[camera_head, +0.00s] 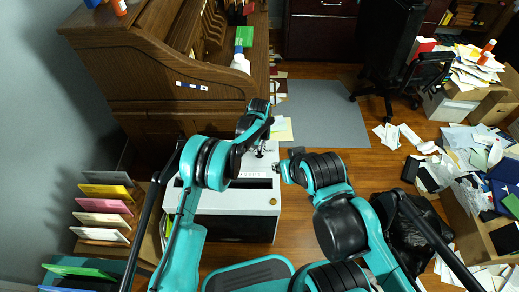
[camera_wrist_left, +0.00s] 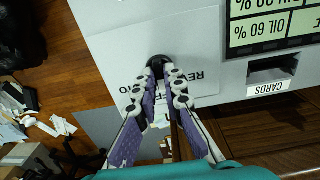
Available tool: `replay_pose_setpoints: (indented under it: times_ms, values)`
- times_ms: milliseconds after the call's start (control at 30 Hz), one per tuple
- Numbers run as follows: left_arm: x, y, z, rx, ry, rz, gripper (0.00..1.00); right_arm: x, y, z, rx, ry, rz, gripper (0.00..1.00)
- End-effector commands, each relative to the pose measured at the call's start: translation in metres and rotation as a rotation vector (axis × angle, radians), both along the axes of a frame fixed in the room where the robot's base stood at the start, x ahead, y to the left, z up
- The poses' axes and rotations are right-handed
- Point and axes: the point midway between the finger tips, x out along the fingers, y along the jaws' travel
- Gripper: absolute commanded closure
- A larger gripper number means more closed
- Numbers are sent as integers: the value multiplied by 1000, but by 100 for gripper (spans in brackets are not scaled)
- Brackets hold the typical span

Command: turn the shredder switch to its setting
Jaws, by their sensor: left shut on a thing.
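The shredder (camera_head: 262,200) is a white box with a dark slot in its top, in front of me in the head view. Its switch is a dark round knob (camera_wrist_left: 156,61) on a pale panel (camera_wrist_left: 112,62) with partly hidden lettering in the left wrist view. My left gripper (camera_wrist_left: 164,78) is shut on the knob, a finger on each side; its fingers cover part of the knob and lettering. In the head view my left gripper (camera_head: 261,149) is small, at the shredder's far edge. My right gripper (camera_head: 281,171) is right of the shredder, its fingers too small to read.
A wooden roll-top desk (camera_head: 150,75) stands behind the shredder. Colored paper trays (camera_head: 103,204) are at the left. A black bag (camera_head: 405,225), loose papers and boxes crowd the right. A grey mat (camera_head: 325,112) and some bare floor lie beyond the shredder.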

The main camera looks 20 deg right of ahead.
Motion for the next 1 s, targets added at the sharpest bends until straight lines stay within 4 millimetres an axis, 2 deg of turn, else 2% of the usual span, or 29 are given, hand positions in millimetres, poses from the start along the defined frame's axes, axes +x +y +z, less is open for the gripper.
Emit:
replay_pose_setpoints:
  times_ms: [267, 467, 1000]
  values:
    - [0, 0, 0, 0, 0, -38, 100, 0, 0, -1, 0, 0, 0, 68]
    - [0, 0, 0, 0, -1, -145, 100, 0, 0, -4, 0, 0, 0, 68]
    - [0, 0, 0, 0, -1, -638, 100, 0, 0, -12, 0, 0, 0, 68]
